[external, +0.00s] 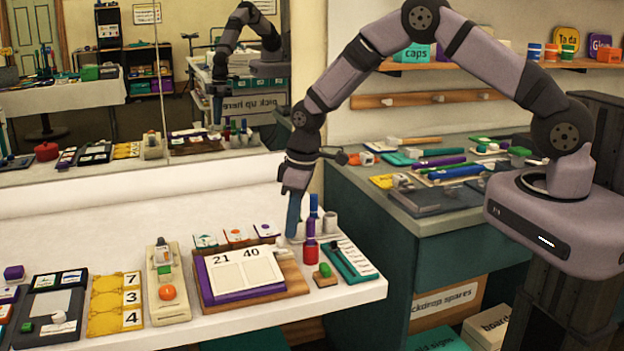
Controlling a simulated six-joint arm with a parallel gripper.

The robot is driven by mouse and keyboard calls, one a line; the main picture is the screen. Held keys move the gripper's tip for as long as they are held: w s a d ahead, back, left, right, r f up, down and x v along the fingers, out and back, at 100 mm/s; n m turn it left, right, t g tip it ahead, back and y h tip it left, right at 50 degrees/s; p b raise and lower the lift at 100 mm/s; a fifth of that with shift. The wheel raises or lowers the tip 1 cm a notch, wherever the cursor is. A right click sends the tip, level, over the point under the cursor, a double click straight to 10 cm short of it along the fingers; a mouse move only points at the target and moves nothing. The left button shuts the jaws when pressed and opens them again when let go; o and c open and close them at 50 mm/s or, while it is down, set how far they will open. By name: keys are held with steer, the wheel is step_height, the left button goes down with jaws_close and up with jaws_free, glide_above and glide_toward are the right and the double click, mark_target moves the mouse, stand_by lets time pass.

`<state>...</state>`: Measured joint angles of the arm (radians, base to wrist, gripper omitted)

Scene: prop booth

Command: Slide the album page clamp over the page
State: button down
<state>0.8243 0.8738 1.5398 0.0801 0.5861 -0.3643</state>
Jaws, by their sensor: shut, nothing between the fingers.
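A cream album page (248,275) marked 21 and 40 lies on a purple-edged album on a wooden board on the white table. My gripper (291,235) points down with its blue fingers together, just beyond the board's far right corner. It appears empty. A small pale block (282,243) sits at that corner, beside the fingertips and partly hidden by them. It may be the page clamp, but I cannot tell for sure. I cannot tell whether the fingertips touch it.
A red and blue bottle (311,240) stands close right of my gripper, near a grey cup (330,222). A teal strip board (347,262) and a green-topped block (325,272) lie at right. A beige stand with an orange knob (167,292) is left of the album. A mirror (80,90) backs the table.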

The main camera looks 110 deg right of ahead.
mark_target(292, 256)
steer(key=shift+f, duration=0.2)
steer(key=shift+f+b, duration=0.95)
steer(key=shift+f, duration=0.1)
steer(key=shift+s+a+f+b, duration=0.35)
steer(key=shift+f, duration=0.2)
steer(key=shift+w, duration=0.2)
steer(key=shift+w+d+r+p, duration=0.1)
steer(key=shift+d+r+p, duration=0.05)
steer(key=shift+r+p, duration=0.35)
steer(key=shift+w+d+r+p, duration=0.1)
steer(key=shift+r+p, duration=0.15)
steer(key=shift+r, duration=0.3)
steer(key=shift+d+r+p, duration=0.1)
steer(key=shift+r+p, duration=1.2)
steer(key=shift+r, duration=0.75)
